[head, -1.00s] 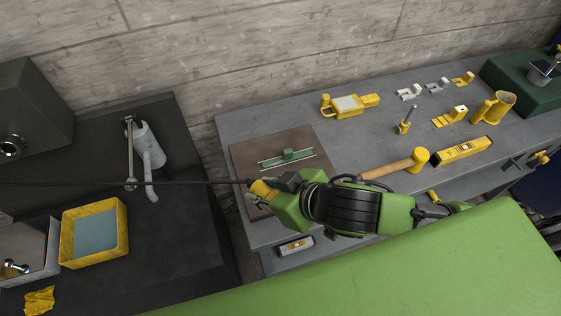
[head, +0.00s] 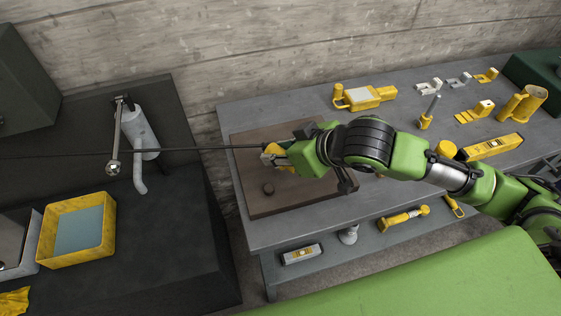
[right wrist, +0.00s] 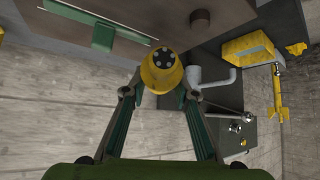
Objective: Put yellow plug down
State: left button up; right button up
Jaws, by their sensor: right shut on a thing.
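The yellow plug (head: 275,153) is held in my right gripper (head: 284,157), above the brown board on the workbench. In the right wrist view the plug (right wrist: 161,70) sits between the fingertips (right wrist: 155,92), its round end with dark holes facing away from my palm. A thin dark cable (head: 190,151) runs left from the plug across the picture. The brown board (head: 300,197) has a dark round knob (head: 268,188). A green block (right wrist: 103,32) on the board shows in the right wrist view; in the head view my gripper and arm hide it. My left gripper is not in view.
A grey cylinder with a spout (head: 138,135) and a yellow tray (head: 108,245) stand on the dark surface to the left. Several yellow parts and a yellow level (head: 492,146) lie on the grey bench (head: 240,100).

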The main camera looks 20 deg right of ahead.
jog(key=shift+w+d+f, duration=0.2)
jog(key=shift+w+f, duration=0.25)
jog(key=shift+f, duration=0.1)
jog(key=shift+w+d+f, duration=0.2)
jog(key=shift+w+f, duration=0.25)
jog(key=shift+f, duration=0.1)
jog(key=f, duration=0.3)
jog(key=shift+w+d+f+p, duration=0.15)
jog(key=shift+w+p, duration=0.15)
jog(key=shift+p, duration=0.05)
jog(key=shift+f, duration=0.3)
jog(key=shift+f, duration=0.1)
jog(key=o, duration=1.1)
jog(key=shift+o, duration=0.2)
jog(key=v, duration=1.2)
jog(key=shift+b, duration=0.3)
